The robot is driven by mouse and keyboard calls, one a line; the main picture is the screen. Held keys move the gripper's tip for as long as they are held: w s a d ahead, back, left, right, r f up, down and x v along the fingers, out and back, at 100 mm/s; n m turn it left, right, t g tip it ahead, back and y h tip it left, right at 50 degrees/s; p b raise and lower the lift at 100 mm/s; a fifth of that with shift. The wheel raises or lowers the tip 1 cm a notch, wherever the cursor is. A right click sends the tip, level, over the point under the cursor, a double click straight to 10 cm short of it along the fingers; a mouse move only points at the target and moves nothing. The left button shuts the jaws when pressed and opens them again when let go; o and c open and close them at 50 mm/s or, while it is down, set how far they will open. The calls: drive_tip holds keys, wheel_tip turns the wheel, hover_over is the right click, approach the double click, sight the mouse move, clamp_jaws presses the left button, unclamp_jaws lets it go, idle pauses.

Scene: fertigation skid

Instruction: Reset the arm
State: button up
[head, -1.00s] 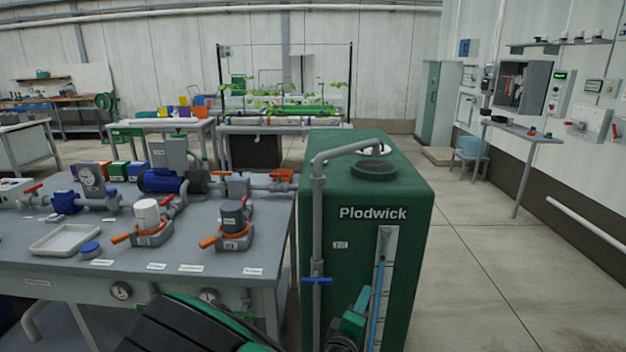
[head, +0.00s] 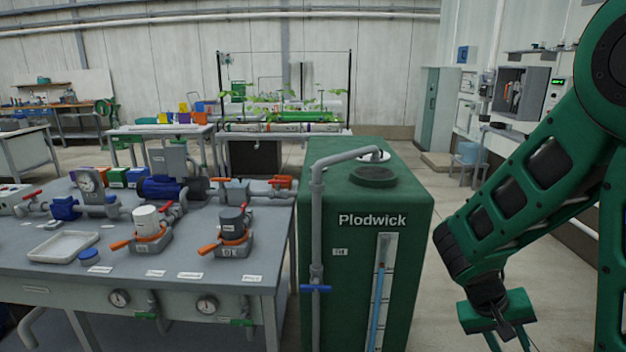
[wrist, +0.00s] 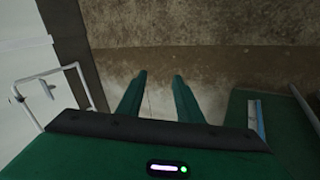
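My green arm (head: 545,170) reaches in from the right side of the head view and bends down. My gripper (head: 510,342) hangs low at its end, to the right of the green Plodwick tank (head: 345,230) and apart from it. In the wrist view my gripper (wrist: 159,85) has its two green fingers spread, with only bare floor between them. It is open and empty. The fingertips are partly cut off at the bottom of the head view.
A grey bench (head: 130,258) with valves, a pump and a white tray (head: 63,246) stands at the left. The tank's grey pipe (head: 317,240) rises at its near left edge. A blue stool (head: 468,158) and wall boxes are behind my arm. Floor shows right of the tank.

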drive_tip(key=s+r+m+y, duration=0.1)
drive_tip(key=s+r+y, duration=0.2)
drive_tip(key=s+r, duration=0.2)
drive_tip(key=s+r+m+y, duration=0.2)
drive_tip(key=s+r, duration=0.4)
drive_tip(key=s, duration=0.5)
drive_tip(key=shift+s+y, duration=0.3)
drive_tip(key=shift+y, duration=0.5)
drive_tip(key=shift+a, duration=0.1)
drive_tip(key=shift+w+f, duration=0.3)
drive_tip(key=shift+w, duration=0.35)
drive_tip(key=shift+o, duration=0.5)
